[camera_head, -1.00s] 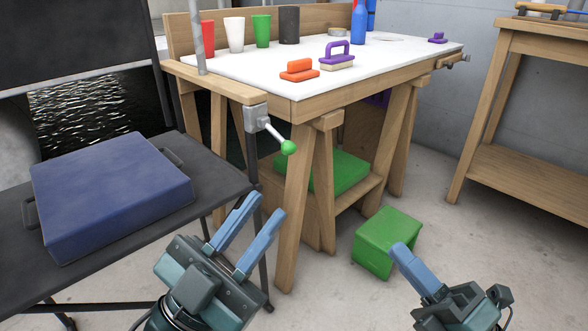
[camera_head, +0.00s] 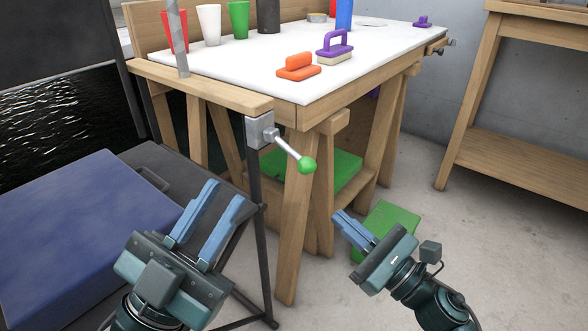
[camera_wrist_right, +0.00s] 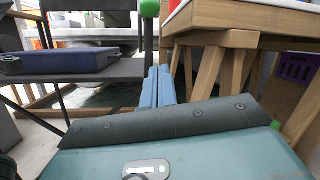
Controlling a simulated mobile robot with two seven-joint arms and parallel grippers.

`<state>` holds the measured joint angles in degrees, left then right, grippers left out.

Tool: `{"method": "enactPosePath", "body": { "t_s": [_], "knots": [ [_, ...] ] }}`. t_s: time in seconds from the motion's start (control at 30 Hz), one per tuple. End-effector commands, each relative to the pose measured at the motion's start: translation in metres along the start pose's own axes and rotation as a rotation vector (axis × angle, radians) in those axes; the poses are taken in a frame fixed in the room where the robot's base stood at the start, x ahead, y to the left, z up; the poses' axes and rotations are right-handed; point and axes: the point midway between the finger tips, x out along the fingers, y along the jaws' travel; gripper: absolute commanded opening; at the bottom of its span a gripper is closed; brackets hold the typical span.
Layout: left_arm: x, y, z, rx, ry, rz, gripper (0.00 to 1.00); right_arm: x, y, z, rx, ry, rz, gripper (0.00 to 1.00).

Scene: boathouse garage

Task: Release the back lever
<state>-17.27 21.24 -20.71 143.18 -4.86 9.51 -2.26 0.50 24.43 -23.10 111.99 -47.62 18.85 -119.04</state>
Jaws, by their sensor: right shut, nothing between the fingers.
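A lever with a green ball knob (camera_head: 306,165) sticks out toward the lower right from a grey metal clamp (camera_head: 261,131) at the near left corner of the workbench. The knob also shows at the top of the right wrist view (camera_wrist_right: 150,9). A second clamp (camera_head: 440,46) sits at the bench's far right end. My left gripper (camera_head: 224,192) is open and empty, left of and below the green knob. My right gripper (camera_head: 340,216) is shut and empty, below and right of the knob. Its closed fingers (camera_wrist_right: 157,82) point up toward the knob in the wrist view. Neither gripper touches the lever.
The white-topped workbench (camera_head: 250,68) carries cups, an orange block (camera_head: 297,66) and a purple-handled brush (camera_head: 334,46). A blue case (camera_head: 70,225) lies on a dark bench at left. A green box (camera_head: 388,222) is on the floor behind my right gripper. Open floor lies to the right.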

Motion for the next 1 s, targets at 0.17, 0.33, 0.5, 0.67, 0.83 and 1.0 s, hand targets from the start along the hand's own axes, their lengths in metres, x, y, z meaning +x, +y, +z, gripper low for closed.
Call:
{"method": "enactPosePath", "body": {
  "t_s": [0.17,0.33,0.5,0.67,0.83,1.0],
  "knots": [
    [0.0,0.0,0.0,0.0,0.0,0.0,0.2,0.0,0.0,0.0,0.002,-0.001,-0.001,0.0],
    [0.0,0.0,0.0,0.0,0.0,0.0,0.2,0.0,0.0,0.0,0.002,-0.001,-0.001,0.0],
    [0.0,0.0,0.001,-0.013,-0.021,-0.002,0.2,0.007,-0.001,0.002,0.003,-0.002,-0.001,0.0],
    [-0.005,0.004,0.01,-0.068,-0.106,-0.012,0.2,0.032,-0.002,0.005,0.003,-0.003,-0.001,0.0],
    [-0.013,0.01,0.021,-0.131,-0.206,-0.023,0.2,0.07,-0.001,0.005,0.003,-0.004,-0.001,0.0],
    [-0.021,0.015,0.028,-0.178,-0.278,-0.031,0.2,0.106,-0.001,0.004,0.003,-0.004,0.0,0.0]
  ]
}}
